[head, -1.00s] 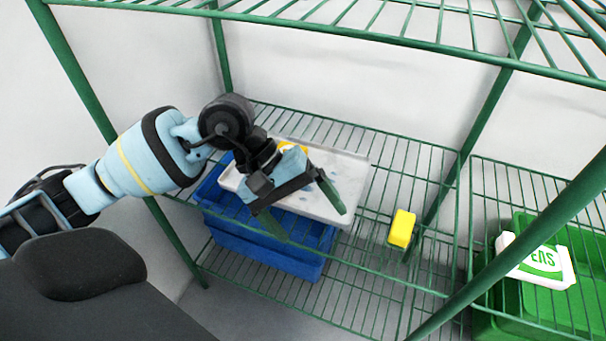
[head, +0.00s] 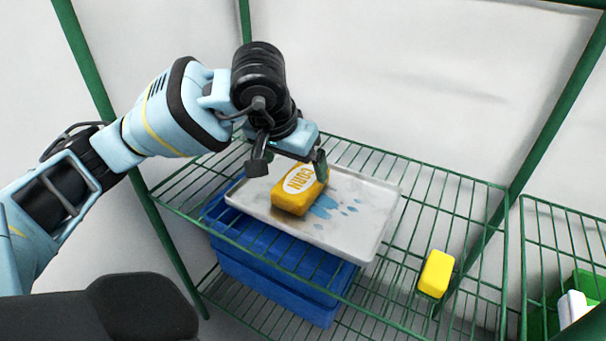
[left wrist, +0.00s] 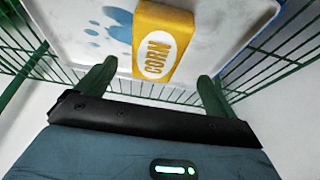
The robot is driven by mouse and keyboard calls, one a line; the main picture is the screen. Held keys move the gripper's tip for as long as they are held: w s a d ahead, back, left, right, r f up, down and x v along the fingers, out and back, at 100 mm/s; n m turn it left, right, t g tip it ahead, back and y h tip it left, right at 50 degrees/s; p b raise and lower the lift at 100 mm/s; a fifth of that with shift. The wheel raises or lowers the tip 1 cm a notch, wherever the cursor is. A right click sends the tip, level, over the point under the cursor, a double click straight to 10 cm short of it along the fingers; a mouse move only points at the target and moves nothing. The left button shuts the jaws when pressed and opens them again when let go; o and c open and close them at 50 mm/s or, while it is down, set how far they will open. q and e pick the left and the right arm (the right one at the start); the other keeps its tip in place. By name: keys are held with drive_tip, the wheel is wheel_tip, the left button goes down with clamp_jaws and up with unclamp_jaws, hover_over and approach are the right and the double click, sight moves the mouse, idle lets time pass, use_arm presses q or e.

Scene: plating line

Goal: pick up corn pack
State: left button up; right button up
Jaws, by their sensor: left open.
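The corn pack (head: 300,191) is a yellow-orange pack with a white oval label, lying on the grey tray (head: 372,214) on the wire shelf. My left gripper (head: 288,165) is at the pack's far side in the head view, its fingers apart. In the left wrist view the corn pack (left wrist: 163,42) lies ahead and between the two green fingers of the gripper (left wrist: 155,82), with gaps on both sides. The gripper is open and empty. My right gripper is not in view.
Blue splotches mark the tray beside the pack. A yellow block (head: 436,274) sits on the wire shelf right of the tray. A blue crate (head: 270,270) is below the shelf. Green posts (head: 545,110) frame the rack. A green bin (head: 588,284) with a white item is at far right.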

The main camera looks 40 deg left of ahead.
sight(301, 178)
use_arm(q)
drive_tip(key=shift+w+f, duration=0.2)
drive_tip(key=shift+f, duration=0.25)
drive_tip(key=shift+w+d+f+b, duration=0.1)
drive_tip(key=shift+f+b, duration=0.2)
drive_tip(key=shift+f, duration=0.05)
drive_tip(key=b+x, duration=0.1)
drive_tip(key=x, duration=0.2)
drive_tip(key=shift+w+d+f+b, duration=0.1)
drive_tip(key=shift+d+f+b, duration=0.05)
drive_tip(key=shift+f+b, duration=0.15)
drive_tip(key=shift+w+f, duration=0.15)
drive_tip(key=shift+f, duration=0.1)
drive_tip(key=shift+r, duration=0.1)
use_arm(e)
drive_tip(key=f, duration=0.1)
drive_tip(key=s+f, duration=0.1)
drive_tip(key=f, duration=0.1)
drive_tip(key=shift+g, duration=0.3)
use_arm(q)
drive_tip(key=shift+c, duration=0.4)
drive_tip(key=shift+c, duration=1.3)
drive_tip(key=c, duration=1)
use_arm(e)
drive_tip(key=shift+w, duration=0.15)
use_arm(q)
drive_tip(key=shift+r, duration=0.1)
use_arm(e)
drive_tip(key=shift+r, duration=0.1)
